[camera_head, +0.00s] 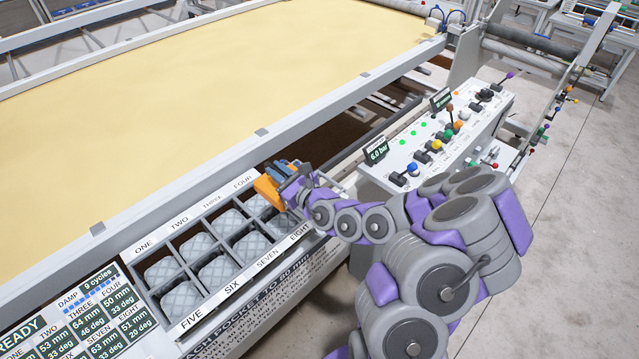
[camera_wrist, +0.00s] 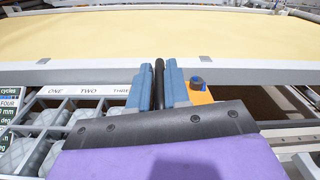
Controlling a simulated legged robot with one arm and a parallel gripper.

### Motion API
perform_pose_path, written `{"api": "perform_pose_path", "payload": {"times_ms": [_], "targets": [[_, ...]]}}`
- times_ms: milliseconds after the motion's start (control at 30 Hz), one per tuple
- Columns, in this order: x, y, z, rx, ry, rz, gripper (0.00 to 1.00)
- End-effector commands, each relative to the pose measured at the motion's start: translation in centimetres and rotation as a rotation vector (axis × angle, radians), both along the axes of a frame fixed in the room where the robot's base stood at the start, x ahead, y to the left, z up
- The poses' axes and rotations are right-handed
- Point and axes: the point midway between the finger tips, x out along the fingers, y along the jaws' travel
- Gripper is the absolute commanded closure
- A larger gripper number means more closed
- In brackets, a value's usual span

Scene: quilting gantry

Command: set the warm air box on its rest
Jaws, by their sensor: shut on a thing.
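The warm air box appears to be the orange body (camera_head: 267,192) at the right end of the numbered rack in the head view. In the wrist view, part of the orange body (camera_wrist: 203,97) with a blue-and-dark knob shows to the right of my fingers. My gripper (camera_head: 286,168) has blue-grey fingers shut on a black bar between them, seemingly the box's handle, in the wrist view (camera_wrist: 158,85). The box is over or beside the FOUR and EIGHT cells; I cannot tell whether it touches the rack. My gripper hides much of it. I cannot make out its rest.
The rack (camera_head: 187,268) has cells labelled ONE to EIGHT, several holding grey quilted pads. A display panel (camera_head: 75,315) stands left of it. A control console (camera_head: 440,130) with levers and coloured knobs is to the right. The gantry rail (camera_head: 225,150) and yellow cloth (camera_head: 200,85) lie behind.

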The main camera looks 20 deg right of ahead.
Motion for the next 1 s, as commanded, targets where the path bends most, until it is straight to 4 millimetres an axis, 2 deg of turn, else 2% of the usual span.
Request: {"api": "perform_pose_path", "payload": {"times_ms": [300,500,800,1000], "targets": [[-3.8,-4.4,-3.8,0.039,0.0,-0.009,1.0],[-5.5,-5.4,-5.1,0.045,-0.009,-0.01,1.0],[-5.3,-4.8,-5.9,0.033,-0.017,-0.007,1.0],[-4.6,-5.7,-6.1,0.034,-0.019,-0.009,1.0]]}}
